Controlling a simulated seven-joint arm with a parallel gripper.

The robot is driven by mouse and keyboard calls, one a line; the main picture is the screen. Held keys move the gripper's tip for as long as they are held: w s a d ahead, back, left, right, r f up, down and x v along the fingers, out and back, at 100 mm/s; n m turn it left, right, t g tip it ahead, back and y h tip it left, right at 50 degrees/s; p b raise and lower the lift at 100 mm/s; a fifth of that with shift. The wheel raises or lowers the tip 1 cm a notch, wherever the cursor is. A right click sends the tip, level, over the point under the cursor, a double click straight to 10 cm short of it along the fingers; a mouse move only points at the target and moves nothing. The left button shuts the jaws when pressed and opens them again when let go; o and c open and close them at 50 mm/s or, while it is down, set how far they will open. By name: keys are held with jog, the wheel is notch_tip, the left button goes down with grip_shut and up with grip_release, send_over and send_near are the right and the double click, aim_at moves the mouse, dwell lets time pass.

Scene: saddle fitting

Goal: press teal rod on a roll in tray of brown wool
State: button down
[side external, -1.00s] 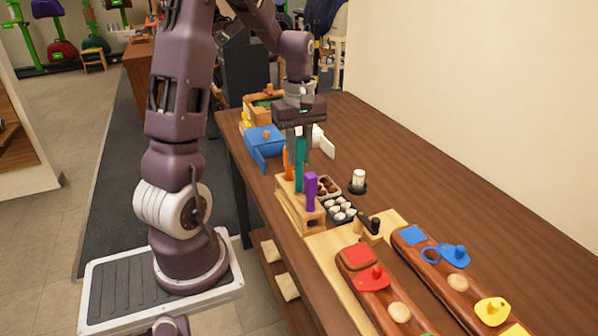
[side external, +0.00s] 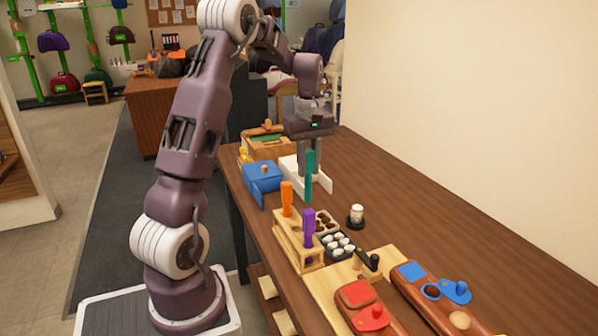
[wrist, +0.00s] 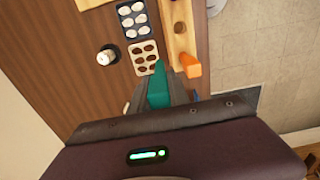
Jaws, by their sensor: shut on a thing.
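My gripper (side external: 308,160) is shut on the teal rod (side external: 309,184) and holds it upright, in the air above the table. In the wrist view the teal rod (wrist: 158,88) sits between the fingers. The tray of brown wool (side external: 331,219) lies on the table, with several brown rolls in its cups. It also shows in the wrist view (wrist: 153,47), just ahead of the rod. The rod is clear of the tray. A black tray of white rolls (side external: 336,254) lies beside it.
A wooden rack (side external: 284,244) holds an orange rod (side external: 286,199) and a purple rod (side external: 308,228) close to the trays. A white-topped jar (side external: 356,214) stands right of the trays. A blue box (side external: 262,178) and a white open box (side external: 322,185) lie behind.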

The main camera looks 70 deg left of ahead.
jog(key=w+a+f, duration=0.1)
jog(key=w+a, duration=0.1)
jog(key=shift+w+a+f, duration=0.25)
jog(key=shift+a+f, duration=0.1)
jog(key=shift+a, duration=0.05)
jog(key=shift+a+f, duration=0.1)
jog(key=shift+f, duration=2.35)
jog(key=shift+f, duration=1.15)
jog(key=shift+r, duration=3.6)
